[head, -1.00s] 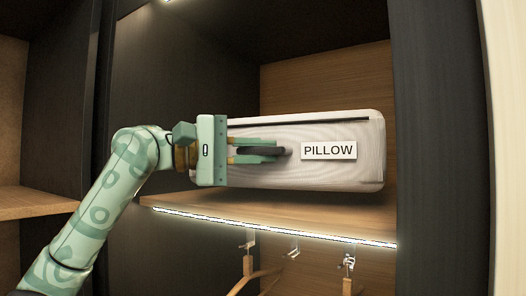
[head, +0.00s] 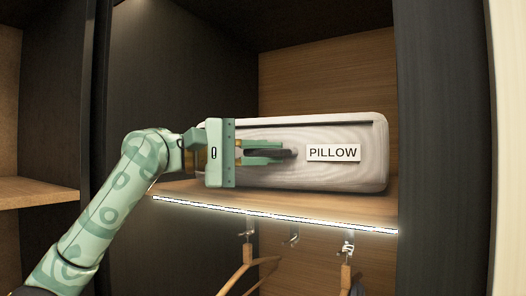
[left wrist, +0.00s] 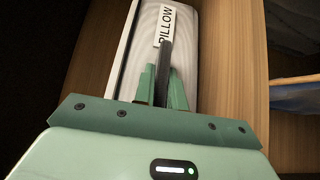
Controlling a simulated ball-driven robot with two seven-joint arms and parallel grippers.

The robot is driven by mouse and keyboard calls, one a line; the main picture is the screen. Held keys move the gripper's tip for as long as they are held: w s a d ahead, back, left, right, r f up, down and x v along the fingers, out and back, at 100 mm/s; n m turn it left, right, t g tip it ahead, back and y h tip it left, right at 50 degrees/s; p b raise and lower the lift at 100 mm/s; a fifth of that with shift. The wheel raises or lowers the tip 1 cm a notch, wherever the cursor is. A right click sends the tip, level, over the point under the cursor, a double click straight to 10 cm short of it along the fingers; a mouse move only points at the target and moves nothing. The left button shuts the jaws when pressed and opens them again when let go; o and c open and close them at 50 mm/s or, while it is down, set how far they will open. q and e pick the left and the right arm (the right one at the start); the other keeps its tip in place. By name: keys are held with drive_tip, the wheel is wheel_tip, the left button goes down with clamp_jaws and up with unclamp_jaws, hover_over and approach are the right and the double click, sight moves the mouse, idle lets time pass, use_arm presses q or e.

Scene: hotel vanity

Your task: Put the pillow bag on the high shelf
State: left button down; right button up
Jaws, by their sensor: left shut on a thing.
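The pillow bag (head: 330,172) is a pale grey, long rounded case with a white PILLOW label. In the head view it is at the high shelf (head: 300,203), between the shelf's dark side walls, its underside at or just above the shelf board. My left gripper (head: 290,153) is shut on the dark handle on the bag's front face. The left wrist view also shows the bag (left wrist: 183,58) with the left gripper's fingers (left wrist: 163,75) around its handle. The bag's back side is hidden. My right gripper is not in view.
A light strip (head: 270,217) runs along the shelf's front edge. Below it hang hooks (head: 248,228) and wooden hangers (head: 246,258). A dark panel (head: 440,150) stands to the right, and a lower shelf (head: 40,192) lies at the left. There is open space above the bag.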

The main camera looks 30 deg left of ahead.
use_arm(q)
drive_tip(key=c, duration=1.4)
unclamp_jaws()
drive_tip(key=shift+s+a+r, duration=0.1)
drive_tip(key=shift+s+r, duration=0.05)
drive_tip(key=shift+s, duration=0.15)
drive_tip(key=shift+o, duration=0.2)
drive_tip(key=shift+s+a, duration=0.1)
drive_tip(key=shift+s, duration=0.05)
drive_tip(key=shift+w, duration=0.25)
drive_tip(key=shift+s+a, duration=0.2)
drive_tip(key=b+v, duration=0.4)
drive_tip(key=v, duration=1.2)
drive_tip(key=shift+s, duration=0.2)
drive_tip(key=shift+d, duration=0.1)
